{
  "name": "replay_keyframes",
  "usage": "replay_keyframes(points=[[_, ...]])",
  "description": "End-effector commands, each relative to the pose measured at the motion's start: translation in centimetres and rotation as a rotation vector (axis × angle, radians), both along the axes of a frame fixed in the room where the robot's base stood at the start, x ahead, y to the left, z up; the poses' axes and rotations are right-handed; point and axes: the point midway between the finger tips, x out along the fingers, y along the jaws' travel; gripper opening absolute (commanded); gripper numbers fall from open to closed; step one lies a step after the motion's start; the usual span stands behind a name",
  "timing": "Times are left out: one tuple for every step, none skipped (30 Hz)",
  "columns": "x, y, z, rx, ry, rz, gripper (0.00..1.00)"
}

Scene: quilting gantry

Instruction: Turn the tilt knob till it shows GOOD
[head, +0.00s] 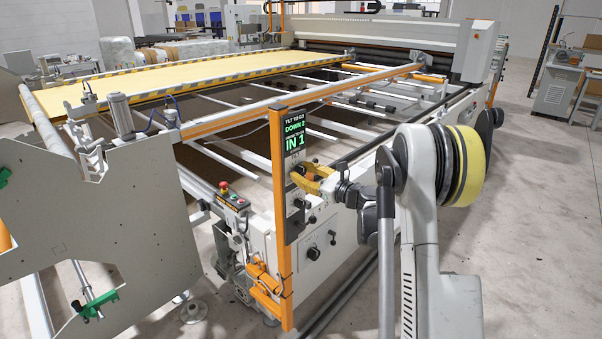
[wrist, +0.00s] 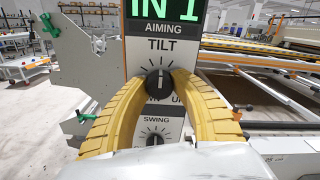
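The black tilt knob (wrist: 159,82) sits on the white panel under the word TILT, its white mark pointing about straight up in the wrist view. My gripper (wrist: 160,75) has its two curved yellow fingers closed in on the knob, one on each side, and they look to touch it. In the head view my gripper (head: 302,178) reaches the orange post's panel from the right and hides the knob. The display (head: 295,131) above reads TILT TO GO, DOWN 2 and IN 1 in green; GOOD does not show.
The swing knob (wrist: 154,138) is just below, between my fingers. An orange post (head: 279,210) carries the panel. A red emergency button (head: 224,186) stands left of it. A grey plate (head: 100,230) fills the left side. Clear floor (head: 540,210) lies right of my arm.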

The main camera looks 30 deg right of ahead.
Motion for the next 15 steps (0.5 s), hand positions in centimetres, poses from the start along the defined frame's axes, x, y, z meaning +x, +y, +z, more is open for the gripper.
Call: replay_keyframes(points=[[-0.01, 0.00, 0.00, 0.000, 0.000, 0.000, 0.00], [-0.01, 0.00, 0.00, 0.000, 0.000, 0.000, 0.00], [-0.01, 0.00, 0.00, 0.000, 0.000, 0.000, 0.00], [-0.01, 0.00, 0.00, 0.000, 0.000, 0.000, 0.00], [-0.01, 0.00, 0.00, 0.000, 0.000, 0.000, 0.00], [-0.01, 0.00, 0.00, -0.001, 0.000, 0.000, 0.00], [-0.01, 0.00, 0.00, -0.002, -0.001, 0.000, 0.00], [-0.02, -0.01, -0.01, -0.003, -0.001, 0.000, 0.00], [-0.01, -0.01, -0.01, -0.007, -0.002, 0.000, 0.00], [-0.01, -0.01, -0.02, -0.010, -0.004, 0.000, 0.00], [-0.02, -0.01, -0.02, -0.015, -0.005, 0.000, 0.00], [-0.01, -0.01, -0.03, -0.024, -0.009, 0.000, 0.00], [-0.01, -0.01, -0.04, -0.033, -0.012, 0.000, 0.00], [0.00, -0.02, -0.04, -0.042, -0.015, 0.000, 0.00], [0.00, -0.02, -0.05, -0.058, -0.021, 0.000, 0.00]])
